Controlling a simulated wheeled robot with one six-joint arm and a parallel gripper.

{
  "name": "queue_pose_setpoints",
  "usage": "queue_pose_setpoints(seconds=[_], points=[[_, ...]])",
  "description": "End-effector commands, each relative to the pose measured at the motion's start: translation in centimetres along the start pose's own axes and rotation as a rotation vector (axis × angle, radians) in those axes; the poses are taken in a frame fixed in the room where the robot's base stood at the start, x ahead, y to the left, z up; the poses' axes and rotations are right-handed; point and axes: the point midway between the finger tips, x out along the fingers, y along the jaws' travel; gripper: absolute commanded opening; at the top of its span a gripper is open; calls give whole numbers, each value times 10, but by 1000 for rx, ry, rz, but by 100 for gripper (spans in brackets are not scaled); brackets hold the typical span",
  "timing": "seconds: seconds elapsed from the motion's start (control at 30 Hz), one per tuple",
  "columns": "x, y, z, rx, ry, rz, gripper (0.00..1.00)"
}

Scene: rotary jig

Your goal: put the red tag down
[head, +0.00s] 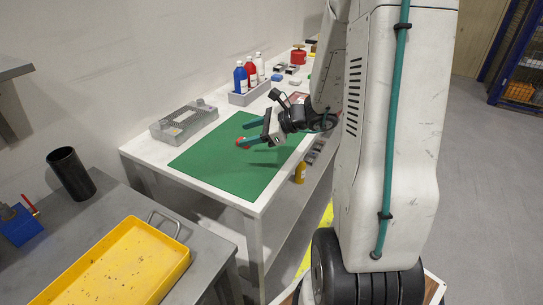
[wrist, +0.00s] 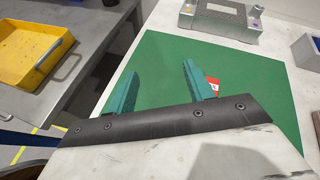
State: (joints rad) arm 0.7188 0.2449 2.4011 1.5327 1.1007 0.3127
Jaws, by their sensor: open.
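The red tag (head: 243,142) shows beside my gripper's fingers over the green mat (head: 215,165). In the wrist view the red tag (wrist: 213,84), with a small white mark, is just right of the right finger, which hides part of it. It appears to lie on the green mat (wrist: 240,75); contact with the finger cannot be told. My gripper (head: 249,133) has two teal fingers spread apart. In the wrist view the gap between the fingers of my gripper (wrist: 160,68) is empty, with only green mat beyond it.
A grey metal fixture (head: 184,122) stands at the mat's far left edge. Bottles in a grey holder (head: 249,92) stand at the back. A yellow tray (head: 125,265) and a black cup (head: 71,174) are on the nearer grey bench. Most of the mat is bare.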

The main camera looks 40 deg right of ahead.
Motion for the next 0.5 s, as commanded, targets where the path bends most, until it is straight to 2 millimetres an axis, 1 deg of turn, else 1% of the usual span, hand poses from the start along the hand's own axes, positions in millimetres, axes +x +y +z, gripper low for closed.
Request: queue_pose_setpoints(seconds=[0.03, 0.07, 0.1, 0.17, 0.2, 0.27, 0.3, 0.37, 0.4, 0.47, 0.5], points=[[4, 25, 32, -138, -1, 96, 52], [5, 42, 47, -220, 2, 158, 52], [5, 64, 64, -332, 6, 239, 52], [1, 97, 85, -496, 15, 358, 52], [-4, 119, 96, -606, 22, 436, 52], [-14, 148, 109, -771, 34, 548, 52], [-22, 167, 115, -881, 44, 620, 52], [-37, 191, 121, -1046, 64, 724, 52], [-48, 206, 123, -1156, 78, 792, 52], [-66, 223, 125, -1318, 105, 887, 52], [-78, 232, 124, -1425, 127, 947, 52]])
